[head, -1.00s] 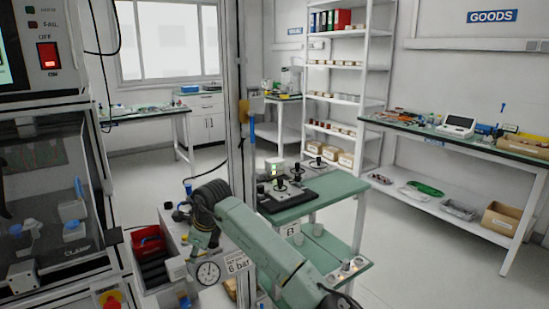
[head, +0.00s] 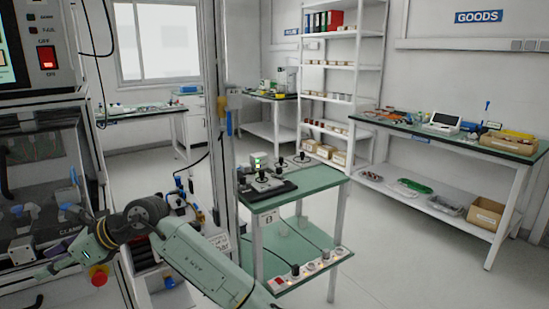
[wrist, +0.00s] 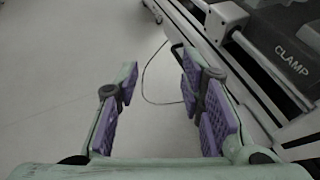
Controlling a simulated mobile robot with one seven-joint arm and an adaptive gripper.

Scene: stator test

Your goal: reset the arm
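My green arm (head: 200,262) reaches from the bottom of the head view up and then left, in front of the test machine (head: 45,170). My gripper (head: 48,270) is at the lower left, below the clamp unit and left of a red emergency-stop knob (head: 98,276). In the wrist view my gripper (wrist: 158,108) has its two purple-padded fingers wide apart. Nothing is between them; bare floor and a dark cable show there. The machine edge marked CLAMP (wrist: 292,60) is to the right of the fingers.
A green-topped trolley (head: 300,195) with dark fixtures stands right of a grey upright post (head: 217,120). A long bench (head: 480,146) and white shelving (head: 328,95) stand farther back. The floor between is clear.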

